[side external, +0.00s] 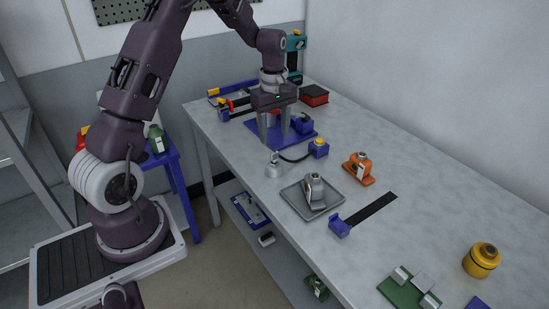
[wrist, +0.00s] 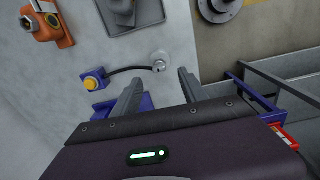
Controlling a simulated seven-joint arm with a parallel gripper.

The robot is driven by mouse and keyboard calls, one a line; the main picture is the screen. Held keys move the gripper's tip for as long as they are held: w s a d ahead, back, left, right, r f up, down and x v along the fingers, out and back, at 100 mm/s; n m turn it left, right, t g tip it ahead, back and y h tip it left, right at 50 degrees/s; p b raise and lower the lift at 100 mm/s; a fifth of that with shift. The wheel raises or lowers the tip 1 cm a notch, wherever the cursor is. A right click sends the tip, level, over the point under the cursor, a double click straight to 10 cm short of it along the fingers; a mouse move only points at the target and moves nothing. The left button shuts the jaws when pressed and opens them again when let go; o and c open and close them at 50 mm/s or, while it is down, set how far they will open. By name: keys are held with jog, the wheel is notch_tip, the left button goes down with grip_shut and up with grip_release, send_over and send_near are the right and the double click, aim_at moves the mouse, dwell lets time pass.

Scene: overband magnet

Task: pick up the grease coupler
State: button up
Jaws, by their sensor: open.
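A small silver round fitting with a black hose, which looks like the grease coupler (side external: 274,167), is on the grey table near its front edge. The hose runs to a blue block with a yellow cap (side external: 319,147). In the wrist view the coupler (wrist: 159,60) lies just beyond the fingertips, roughly in line with the gap between them. My gripper (side external: 274,138) is open and empty, fingers pointing down, behind the coupler in the side view and apart from it. Its fingers also show in the wrist view (wrist: 159,76).
A grey tray (side external: 327,210) holding a grey part and an orange device (side external: 359,169) stand nearby. A blue plate (side external: 265,142) lies under my gripper. Blue and red items and a red-black box (side external: 314,95) are at the back.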

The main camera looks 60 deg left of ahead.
aim_at(274, 152)
jog(key=f, duration=0.8)
jog(key=shift+w+a+f, duration=0.15)
jog(key=shift+a, duration=0.1)
grip_shut()
